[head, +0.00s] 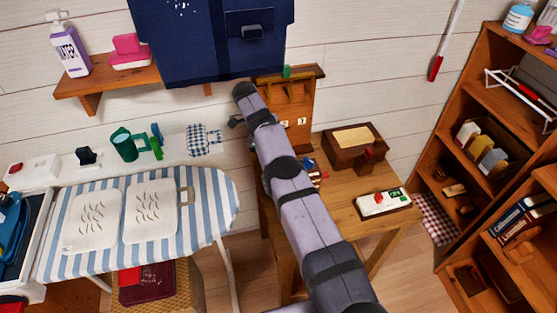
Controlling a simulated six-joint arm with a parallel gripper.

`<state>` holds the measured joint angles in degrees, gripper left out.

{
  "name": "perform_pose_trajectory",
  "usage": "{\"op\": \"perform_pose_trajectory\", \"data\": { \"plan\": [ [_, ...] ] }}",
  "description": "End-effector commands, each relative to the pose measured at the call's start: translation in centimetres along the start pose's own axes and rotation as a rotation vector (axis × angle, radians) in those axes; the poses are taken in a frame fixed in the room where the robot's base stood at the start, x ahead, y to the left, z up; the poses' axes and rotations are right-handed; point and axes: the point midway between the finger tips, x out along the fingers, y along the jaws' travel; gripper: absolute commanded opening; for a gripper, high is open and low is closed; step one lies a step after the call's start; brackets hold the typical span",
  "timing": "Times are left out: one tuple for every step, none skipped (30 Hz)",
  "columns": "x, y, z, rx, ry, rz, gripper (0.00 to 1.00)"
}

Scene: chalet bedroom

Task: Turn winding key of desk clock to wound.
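I cannot pick out the desk clock or its winding key for certain. A small white device with green and red parts (384,203) lies at the right front of the wooden desk (345,222); I cannot tell whether it is a clock. Small blue and red items (314,172) show on the desk right beside my arm, partly hidden by it. My arm crosses the desk from the lower right up to its back left. My gripper cannot be made out; its end seems hidden behind my arm. A small dark shape shows left of the arm's far end, too unclear to name.
A brown box (354,146) stands at the desk's back right. A wooden shelf unit (464,95) is at the right. A striped ironing board (218,207) is left of the desk. A dark blue bag (200,45) hangs above. The desk's front right has some bare wood.

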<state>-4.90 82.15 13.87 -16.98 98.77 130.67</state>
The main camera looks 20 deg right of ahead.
Motion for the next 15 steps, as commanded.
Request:
{"op": "perform_pose_trajectory", "data": {
  "plan": [
    [-0.14,-0.04,0.11,0.003,-0.005,-0.002,0.12],
    [-0.13,-0.03,0.1,0.003,-0.005,-0.002,0.12],
    [-0.12,-0.02,0.1,0.004,-0.005,-0.001,0.12],
    [-0.11,-0.01,0.1,0.004,-0.005,-0.001,0.12],
    [-0.11,-0.01,0.1,0.005,-0.005,-0.001,0.12],
    [-0.11,0.0,0.09,0.005,-0.005,0.0,0.12],
    [-0.1,0.0,0.09,0.005,-0.005,0.0,0.12],
    [-0.1,0.0,0.09,0.005,-0.005,0.0,0.12],
    [-0.1,0.01,0.09,0.004,-0.005,0.0,0.12],
    [-0.1,0.01,0.09,0.004,-0.005,0.0,0.12],
    [-0.1,0.02,0.09,0.004,-0.004,0.0,0.12],
    [-0.09,0.02,0.09,0.004,-0.004,0.0,0.12],
    [-0.09,0.02,0.09,0.004,-0.004,0.0,0.37],
    [-0.09,0.02,0.08,0.004,-0.004,0.0,0.44],
    [-0.08,0.02,0.07,0.004,-0.004,0.0,0.53]
  ]
}}
